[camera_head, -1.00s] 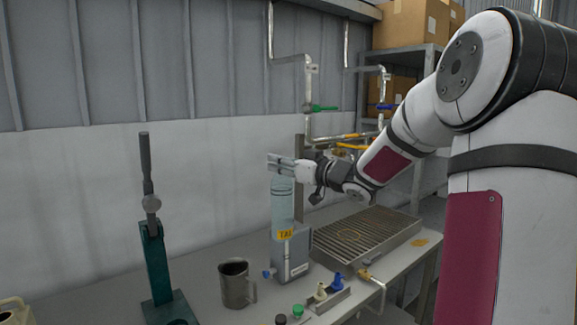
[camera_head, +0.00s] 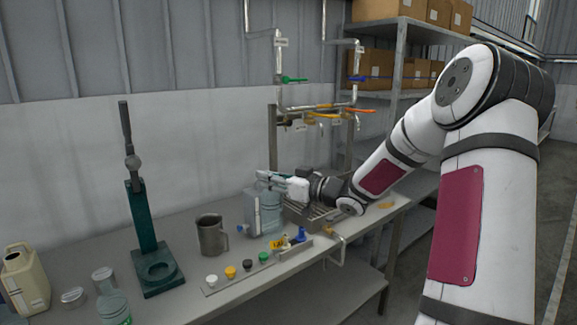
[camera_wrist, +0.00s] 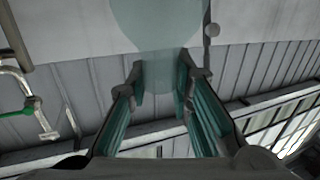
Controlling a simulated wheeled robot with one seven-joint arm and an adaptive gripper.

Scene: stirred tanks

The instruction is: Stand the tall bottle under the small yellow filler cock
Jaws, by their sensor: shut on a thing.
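The wrist view shows the bottle (camera_wrist: 160,45) between the fingers (camera_wrist: 162,85). The bottle looks upright, beside the drip grate (camera_head: 310,216); I cannot tell whether its base touches anything. Yellow-handled cocks (camera_head: 325,115) sit on the pipework above and behind my gripper, next to an orange handle (camera_head: 360,110). I cannot tell which is the small filler cock.
A grey block (camera_head: 252,213) stands close left of the bottle. A metal mug (camera_head: 211,236), a green press (camera_head: 147,220) and a strip of coloured caps (camera_head: 237,277) are on the bench. A post (camera_head: 272,150) and shelving (camera_head: 399,75) stand behind.

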